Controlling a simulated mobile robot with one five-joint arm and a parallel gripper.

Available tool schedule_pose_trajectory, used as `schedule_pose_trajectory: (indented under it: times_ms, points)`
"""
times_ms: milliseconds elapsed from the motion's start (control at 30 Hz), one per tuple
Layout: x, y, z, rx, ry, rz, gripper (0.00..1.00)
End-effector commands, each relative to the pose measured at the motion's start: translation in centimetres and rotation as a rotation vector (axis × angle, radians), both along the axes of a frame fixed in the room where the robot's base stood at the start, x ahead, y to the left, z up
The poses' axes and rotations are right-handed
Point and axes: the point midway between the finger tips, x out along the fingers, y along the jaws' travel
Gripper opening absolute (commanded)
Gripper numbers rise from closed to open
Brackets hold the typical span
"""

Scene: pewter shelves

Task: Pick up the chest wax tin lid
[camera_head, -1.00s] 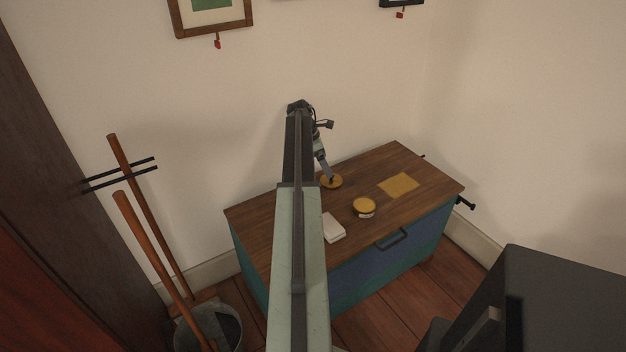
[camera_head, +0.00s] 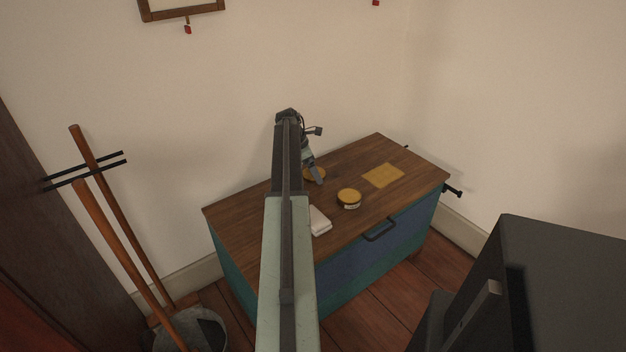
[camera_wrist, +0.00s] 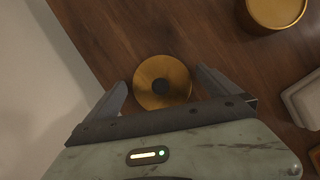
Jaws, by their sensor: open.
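A flat round gold disc with a dark centre, which looks like the wax tin lid (camera_head: 312,175), lies on the wooden top of the chest (camera_head: 260,222). In the wrist view the lid (camera_wrist: 146,92) shows between my two fingers, with a gap on each side. My gripper (camera_wrist: 160,82) is open and empty; I cannot tell its exact height above the lid. In the head view my gripper (camera_head: 318,181) partly covers the lid. A short round tin (camera_head: 349,197) with a gold top and pale side stands nearer the chest's front; it also shows in the wrist view (camera_wrist: 275,10).
A pale block (camera_head: 320,221) lies beside my arm, and a yellow cloth or sheet (camera_head: 383,175) lies at the right of the chest top. A wall stands behind. Wooden poles (camera_head: 120,235) and a bucket (camera_head: 195,332) are left; a dark cabinet-like block (camera_head: 560,280) is right.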

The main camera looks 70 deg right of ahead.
Motion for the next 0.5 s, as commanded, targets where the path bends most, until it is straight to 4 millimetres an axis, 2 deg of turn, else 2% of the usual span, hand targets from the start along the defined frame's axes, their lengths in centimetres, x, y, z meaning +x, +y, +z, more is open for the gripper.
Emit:
schedule_pose_trajectory:
  times_ms: [100, 300, 500]
  points:
    - [0.04, 0.03, 0.22, 0.0, 0.0, 0.0, 1.0]
    - [0.08, 0.05, 0.23, 0.0, 0.0, 0.0, 0.46]
    - [0.11, 0.07, 0.24, 0.0, 0.0, 0.001, 0.46]
